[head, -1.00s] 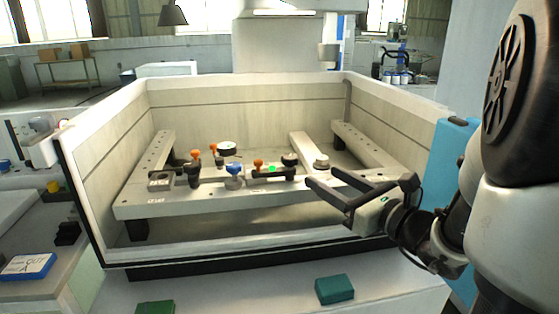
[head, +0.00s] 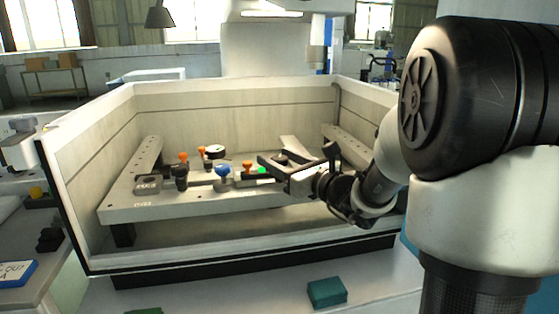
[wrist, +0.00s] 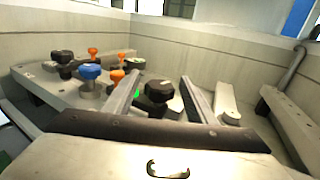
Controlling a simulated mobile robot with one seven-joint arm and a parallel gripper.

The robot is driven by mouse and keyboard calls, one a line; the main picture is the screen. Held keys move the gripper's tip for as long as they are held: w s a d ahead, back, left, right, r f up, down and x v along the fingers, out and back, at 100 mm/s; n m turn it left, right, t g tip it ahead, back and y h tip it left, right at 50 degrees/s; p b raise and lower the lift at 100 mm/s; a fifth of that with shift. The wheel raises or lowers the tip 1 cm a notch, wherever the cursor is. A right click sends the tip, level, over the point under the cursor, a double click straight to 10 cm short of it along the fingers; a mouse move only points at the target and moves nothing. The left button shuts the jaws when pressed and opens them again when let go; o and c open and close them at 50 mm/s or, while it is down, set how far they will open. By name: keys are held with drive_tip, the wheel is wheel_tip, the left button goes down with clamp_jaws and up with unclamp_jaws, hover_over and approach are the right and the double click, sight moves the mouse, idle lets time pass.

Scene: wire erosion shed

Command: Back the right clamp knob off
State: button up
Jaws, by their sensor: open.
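A black knob (wrist: 159,91), the rightmost knob of the fixture, stands upright in the wrist view between the lines of my gripper's two fingers. My gripper (wrist: 162,74) is open and empty. The picture does not settle how far the knob is from the fingertips. In the head view my gripper (head: 268,161) reaches in from the right over the fixture's right clamp and hides much of it. A green spot (head: 262,170) and an orange knob (head: 247,166) show just left of the fingers. A blue knob (head: 222,171) stands further left.
The grey fixture table (head: 160,207) sits inside a pale walled tank (head: 250,240). Another black knob (head: 181,173) and orange knobs (head: 184,157) stand on its left. A grey rail (wrist: 228,102) lies right of the fingers. A green block (head: 327,292) lies outside, in front.

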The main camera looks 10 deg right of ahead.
drive_tip(key=c, duration=1)
drive_tip(key=shift+c, duration=0.2)
drive_tip(key=shift+d+r+y+p, duration=0.1)
drive_tip(key=shift+y+p, duration=0.2)
drive_tip(key=n+g+y+p, duration=0.3)
drive_tip(key=n+y, duration=0.1)
drive_tip(key=shift+r+g+y+p, duration=0.1)
drive_tip(key=shift+g+y+p, duration=0.2)
drive_tip(key=shift+p, duration=0.1)
drive_tip(key=n+g+y+p, duration=0.2)
drive_tip(key=g, duration=0.1)
drive_tip(key=n+g+y+p, duration=0.1)
drive_tip(key=n+g+p, duration=0.1)
drive_tip(key=g+p, duration=0.1)
drive_tip(key=shift+n+y, duration=0.3)
drive_tip(key=shift+y, duration=0.1)
drive_tip(key=n+g+y+p, duration=0.1)
drive_tip(key=n+g+p, duration=0.2)
drive_tip(key=g, duration=0.2)
drive_tip(key=shift+f+n+g+p, duration=0.2)
drive_tip(key=shift+n+g+p, duration=0.6)
drive_tip(key=shift+n+g, duration=0.95)
drive_tip(key=shift+g, duration=0.75)
